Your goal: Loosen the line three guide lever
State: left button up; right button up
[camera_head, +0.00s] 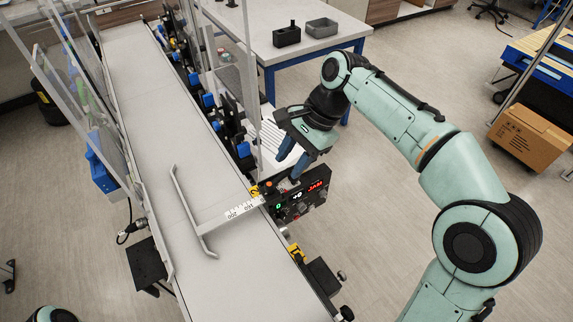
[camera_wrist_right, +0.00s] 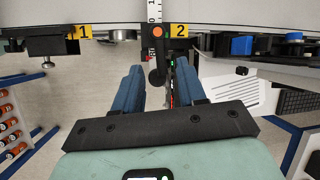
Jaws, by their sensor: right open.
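In the wrist view a black lever (camera_wrist_right: 157,55) with an orange dot hangs at the belt edge, at the end of a white ruled scale bar (camera_wrist_right: 154,10), between yellow tags 1 (camera_wrist_right: 85,32) and 2 (camera_wrist_right: 179,30). I cannot read a line number on it. My right gripper (camera_wrist_right: 158,75) is open, its two blue fingers on either side of the lever's lower end, with visible gaps. In the head view the right gripper (camera_head: 291,163) is beside the belt, above the control panel (camera_head: 298,195) reading JAM. The lever is hard to make out there. My left gripper is out of view.
The grey conveyor belt (camera_head: 165,95) runs along the left, with a guide rail (camera_head: 187,208) on it. Clear upright panels (camera_head: 248,80) stand at its edge near my right gripper. A table (camera_head: 290,50) with two bins is behind. A cardboard box (camera_head: 528,138) is at right.

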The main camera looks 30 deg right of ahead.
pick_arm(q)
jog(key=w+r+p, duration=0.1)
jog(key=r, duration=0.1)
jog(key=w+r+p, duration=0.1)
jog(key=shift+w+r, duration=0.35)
pick_arm(e)
jog(key=v, duration=0.9)
jog(key=shift+d+r, duration=0.15)
jog(key=shift+r, duration=0.25)
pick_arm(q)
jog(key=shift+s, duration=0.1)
